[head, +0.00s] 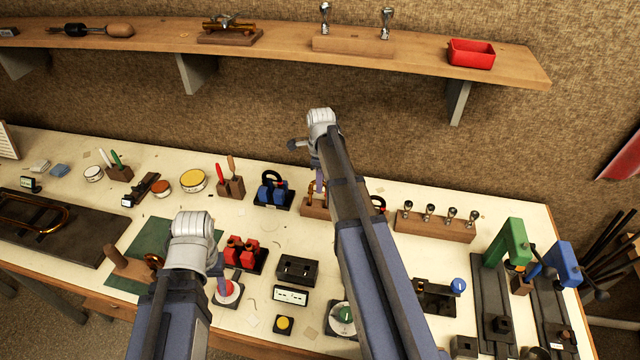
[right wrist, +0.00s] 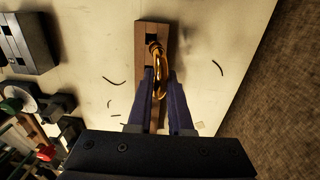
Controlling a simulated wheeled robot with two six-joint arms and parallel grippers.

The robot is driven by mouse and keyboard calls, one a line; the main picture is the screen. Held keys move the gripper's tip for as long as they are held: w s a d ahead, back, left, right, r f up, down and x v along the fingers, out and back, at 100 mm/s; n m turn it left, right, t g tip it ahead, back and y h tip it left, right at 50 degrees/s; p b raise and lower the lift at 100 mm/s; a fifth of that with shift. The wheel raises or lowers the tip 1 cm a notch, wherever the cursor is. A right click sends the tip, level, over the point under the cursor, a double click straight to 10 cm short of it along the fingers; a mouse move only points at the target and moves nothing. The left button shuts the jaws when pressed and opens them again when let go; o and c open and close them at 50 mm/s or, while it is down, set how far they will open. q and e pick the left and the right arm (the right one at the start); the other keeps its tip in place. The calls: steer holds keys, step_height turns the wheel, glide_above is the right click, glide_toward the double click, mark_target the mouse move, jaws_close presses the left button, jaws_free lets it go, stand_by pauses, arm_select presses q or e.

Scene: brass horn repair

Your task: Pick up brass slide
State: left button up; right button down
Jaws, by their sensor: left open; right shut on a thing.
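The brass slide (right wrist: 158,72) is a curved golden tube in the right wrist view. It is between the fingers of my right gripper (right wrist: 160,88), which is shut on it. A long wooden block (right wrist: 143,40) lies below it; I cannot tell whether the slide still touches it. In the head view my right gripper (head: 319,182) is over this block (head: 312,209) at the back of the bench, and my arm hides much of it. My left gripper (head: 222,286) is open and empty above a round device with a red top (head: 228,292).
A wooden rack with several mouthpieces (head: 436,228) stands right of my right arm. A black stand with blue blocks (head: 272,195) is close on the left. Green (head: 508,243) and blue (head: 559,263) presses stand at the right end. A shelf (head: 400,55) runs above.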

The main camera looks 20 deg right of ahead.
step_height(320, 180, up, 9)
steer(key=p, duration=0.8)
steer(key=shift+s+a+f+t+h+b, duration=0.25)
steer(key=shift+f+t+b, duration=0.1)
steer(key=shift+f+b, duration=0.6)
steer(key=shift+s+a+f+t+h+b, duration=0.3)
steer(key=shift+f+t+b, duration=0.1)
steer(key=shift+f+b, duration=0.55)
steer(key=shift+s+a+f+t+h+b, duration=0.25)
steer(key=shift+f+t+b, duration=0.1)
steer(key=shift+f+b, duration=0.6)
steer(key=shift+f+b, duration=2)
steer(key=shift+b, duration=0.05)
steer(key=c, duration=0.8)
jaws_free()
steer(key=shift+o, duration=0.2)
step_height(320, 180, up, 8)
steer(key=s+p, duration=0.1)
steer(key=p, duration=0.6)
steer(key=shift+a+f+p, duration=0.15)
steer(key=shift+a+p, duration=0.2)
steer(key=shift+a, duration=0.05)
